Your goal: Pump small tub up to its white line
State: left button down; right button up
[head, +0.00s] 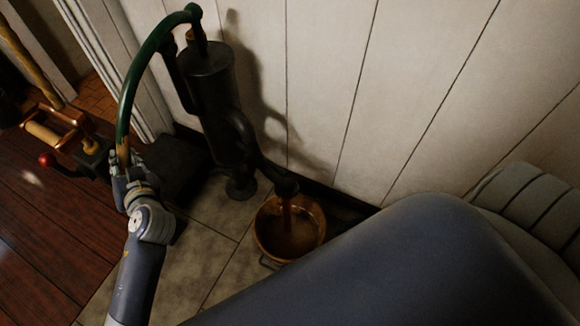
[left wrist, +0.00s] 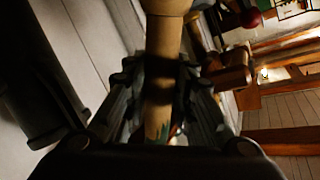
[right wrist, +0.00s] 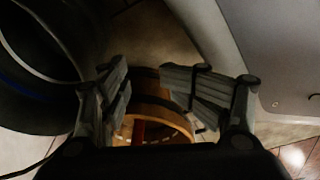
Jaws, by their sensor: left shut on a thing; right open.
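The dark pump (head: 212,100) stands against the wall, with a long curved green handle (head: 128,85). My left gripper (head: 122,165) is shut on the handle's wooden end, which also shows between its fingers in the left wrist view (left wrist: 160,65). The small wooden tub (head: 262,236) stands on the tiles under the spout (head: 286,187). A reddish-brown stream falls from the spout into it. The right wrist view shows part of the tub (right wrist: 178,119) with pale dashes inside; the liquid's level against them is unclear. My right gripper (right wrist: 157,82) is open above the tub, hidden in the head view.
My arm covers the lower right of the head view. A dark block (head: 180,165) sits beside the pump base. A crank with a red knob (head: 46,160) stands at the left. Bare tiles (head: 200,250) lie left of the tub.

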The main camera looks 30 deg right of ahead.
pick_arm(q)
jog(key=r+p, duration=0.3)
jog(key=p, duration=0.1)
jog(key=shift+s+a+r+m, duration=0.1)
jog(key=shift+a+r+m, duration=0.3)
pick_arm(e)
jog(key=s+d+f+g, duration=0.1)
jog(key=s+d, duration=0.1)
jog(key=s, duration=0.9)
pick_arm(q)
notch_tip(320, 180, up, 6)
jog(key=s+a+m+g+y+p, duration=0.1)
jog(key=a+p, duration=0.1)
jog(key=p, duration=0.8)
jog(key=shift+s+f+m, duration=0.15)
jog(key=shift+s+m, duration=0.1)
jog(key=shift+m, duration=0.15)
pick_arm(e)
notch_tip(320, 180, up, 10)
jog(key=shift+w, duration=0.25)
pick_arm(q)
jog(key=shift+a+f, duration=0.1)
